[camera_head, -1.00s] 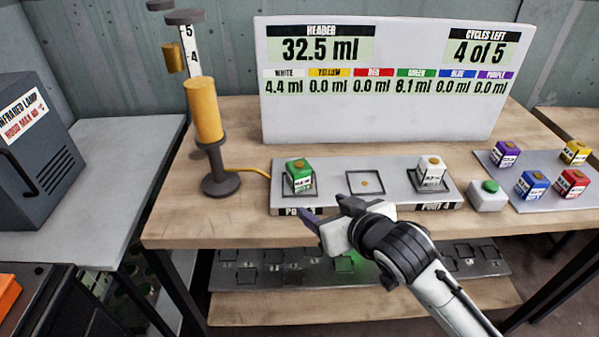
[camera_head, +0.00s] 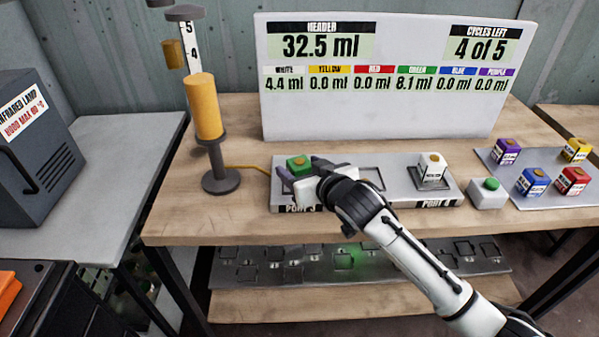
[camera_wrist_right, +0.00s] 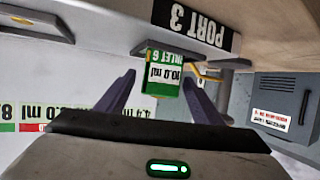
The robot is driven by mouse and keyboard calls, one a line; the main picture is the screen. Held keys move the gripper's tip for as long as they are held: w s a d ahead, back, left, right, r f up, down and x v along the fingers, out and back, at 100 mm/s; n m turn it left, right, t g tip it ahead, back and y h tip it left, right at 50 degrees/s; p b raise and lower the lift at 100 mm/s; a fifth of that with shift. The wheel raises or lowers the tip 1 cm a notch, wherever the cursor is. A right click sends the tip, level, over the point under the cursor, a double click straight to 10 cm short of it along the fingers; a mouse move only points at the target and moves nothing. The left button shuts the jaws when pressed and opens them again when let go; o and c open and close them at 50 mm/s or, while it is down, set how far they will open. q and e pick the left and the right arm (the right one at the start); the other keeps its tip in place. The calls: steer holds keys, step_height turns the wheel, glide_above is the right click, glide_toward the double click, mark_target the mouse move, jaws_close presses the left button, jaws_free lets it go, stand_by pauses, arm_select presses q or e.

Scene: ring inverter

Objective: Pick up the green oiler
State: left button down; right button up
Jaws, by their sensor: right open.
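The green oiler (camera_head: 299,161) stands upright on the left square of the grey port plate, above the Port 3 label. My right gripper (camera_head: 302,172) is in front of it and hides its lower part in the head view. In the right wrist view the green oiler (camera_wrist_right: 166,72) appears upside down, between and just beyond the two open purple fingers of my right gripper (camera_wrist_right: 158,92). The fingers look apart from its sides; I cannot tell whether they touch it. My left gripper is not in view.
A white oiler (camera_head: 431,170) stands on the right square of the plate (camera_head: 400,172). A green button box (camera_head: 488,195) and several coloured oilers are further right. A yellow cylinder stand (camera_head: 206,110) is left of the plate. A display board (camera_head: 380,115) stands behind.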

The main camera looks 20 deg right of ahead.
steer(key=shift+w+a+f, duration=0.1)
steer(key=shift+w+f, duration=0.1)
steer(key=shift+w, duration=0.2)
steer(key=shift+r, duration=0.1)
steer(key=c, duration=1.3)
